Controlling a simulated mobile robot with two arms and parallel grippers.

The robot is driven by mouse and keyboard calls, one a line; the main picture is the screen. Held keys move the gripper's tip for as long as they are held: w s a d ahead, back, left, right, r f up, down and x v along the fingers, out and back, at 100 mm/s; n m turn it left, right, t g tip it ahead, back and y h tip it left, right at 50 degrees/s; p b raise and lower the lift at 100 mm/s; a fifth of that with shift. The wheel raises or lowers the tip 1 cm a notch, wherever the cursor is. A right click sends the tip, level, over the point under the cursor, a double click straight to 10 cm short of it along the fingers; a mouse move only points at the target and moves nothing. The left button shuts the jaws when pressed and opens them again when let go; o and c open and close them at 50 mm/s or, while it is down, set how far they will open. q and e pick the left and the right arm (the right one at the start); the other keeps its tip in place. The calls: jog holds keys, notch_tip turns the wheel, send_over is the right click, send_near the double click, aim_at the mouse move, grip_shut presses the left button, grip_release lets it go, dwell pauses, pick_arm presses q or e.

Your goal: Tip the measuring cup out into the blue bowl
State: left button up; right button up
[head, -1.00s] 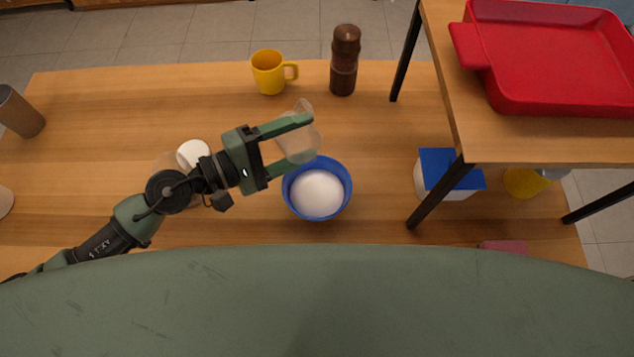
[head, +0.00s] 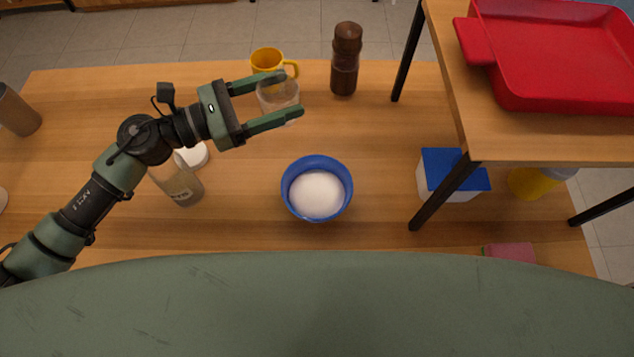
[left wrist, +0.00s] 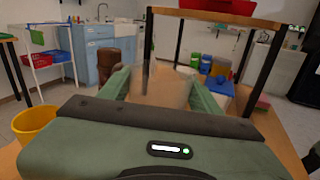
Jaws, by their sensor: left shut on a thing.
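The blue bowl (head: 346,197) stands on the wooden table in the head view with a heap of white powder (head: 319,192) in it. My left gripper (head: 287,96) is shut on a clear measuring cup (head: 279,98), up and behind the bowl and just in front of the yellow mug. The cup looks upright and see-through, and no powder shows in it. In the left wrist view the cup (left wrist: 160,88) is between the green fingers and looks pale and see-through. My right gripper is in neither view.
A yellow mug (head: 268,60) and a brown grinder (head: 345,60) stand behind the cup. A clear jar (head: 178,184) and a white lid (head: 193,155) are beneath my left arm. A shelf with a red tray (head: 550,60) and a blue-lidded box (head: 450,177) are right of the bowl.

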pick_arm(q)
jog(key=shift+w+a+r+n, duration=0.1)
jog(key=shift+w+r+n, duration=0.05)
jog(key=shift+r+n, duration=0.25)
notch_tip(320, 180, up, 5)
jog(key=p, duration=0.3)
jog(key=shift+f+p, duration=0.15)
jog(key=shift+p, duration=0.15)
jog(key=shift+f, duration=0.1)
